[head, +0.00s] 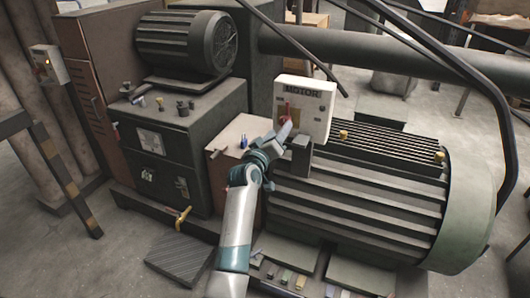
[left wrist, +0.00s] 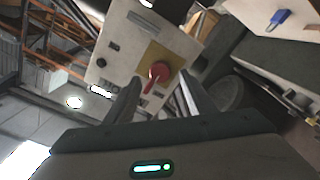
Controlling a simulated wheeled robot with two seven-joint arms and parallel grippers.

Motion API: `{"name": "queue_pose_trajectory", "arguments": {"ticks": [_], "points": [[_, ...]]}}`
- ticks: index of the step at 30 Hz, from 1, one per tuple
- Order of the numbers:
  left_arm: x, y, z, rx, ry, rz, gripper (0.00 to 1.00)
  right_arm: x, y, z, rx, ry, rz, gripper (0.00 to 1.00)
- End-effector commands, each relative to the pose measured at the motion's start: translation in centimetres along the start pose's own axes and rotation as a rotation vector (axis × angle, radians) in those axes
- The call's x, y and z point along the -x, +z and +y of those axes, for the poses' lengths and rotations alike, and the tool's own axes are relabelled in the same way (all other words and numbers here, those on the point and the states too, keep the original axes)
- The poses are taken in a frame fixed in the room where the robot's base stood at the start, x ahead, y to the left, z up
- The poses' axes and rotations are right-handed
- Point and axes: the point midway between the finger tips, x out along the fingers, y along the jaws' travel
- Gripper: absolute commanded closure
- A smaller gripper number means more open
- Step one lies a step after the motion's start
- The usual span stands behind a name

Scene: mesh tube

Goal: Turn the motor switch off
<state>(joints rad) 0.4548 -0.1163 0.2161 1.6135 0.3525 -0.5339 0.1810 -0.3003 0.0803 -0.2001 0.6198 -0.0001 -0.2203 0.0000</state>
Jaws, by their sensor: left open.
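The motor switch box (head: 317,107) is a pale panel marked MOTOR, standing above the large ribbed green motor (head: 370,195) in the head view. Its red rotary switch handle (head: 286,110) sits on a yellow plate. My left gripper (head: 284,134) is just in front of and below the handle, in part covering the box's lower left. In the left wrist view the box (left wrist: 118,45) is tilted, and the red handle (left wrist: 158,72) shows between and beyond the two open fingers (left wrist: 160,100). I cannot tell whether the fingers touch the handle. My right gripper is not in view.
A dark cabinet (head: 165,150) with small items on top stands left of the gripper, with a smaller motor (head: 185,45) behind it. A thick pipe (head: 370,50) runs behind the switch box. A dark bent bar (head: 470,90) arches at the right.

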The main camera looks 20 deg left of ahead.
Motion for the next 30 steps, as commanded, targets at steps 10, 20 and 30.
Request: {"name": "queue_pose_trajectory", "arguments": {"ticks": [10,20,30], "points": [[6.0,0.2,-0.1,0.001,0.000,0.000,0.51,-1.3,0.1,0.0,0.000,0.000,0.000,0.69],[10.0,0.1,-0.1,0.001,0.000,0.000,0.51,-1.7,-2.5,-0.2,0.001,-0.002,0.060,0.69],[10.7,0.1,0.0,0.002,0.000,-0.001,0.51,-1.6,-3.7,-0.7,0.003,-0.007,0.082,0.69]]}}
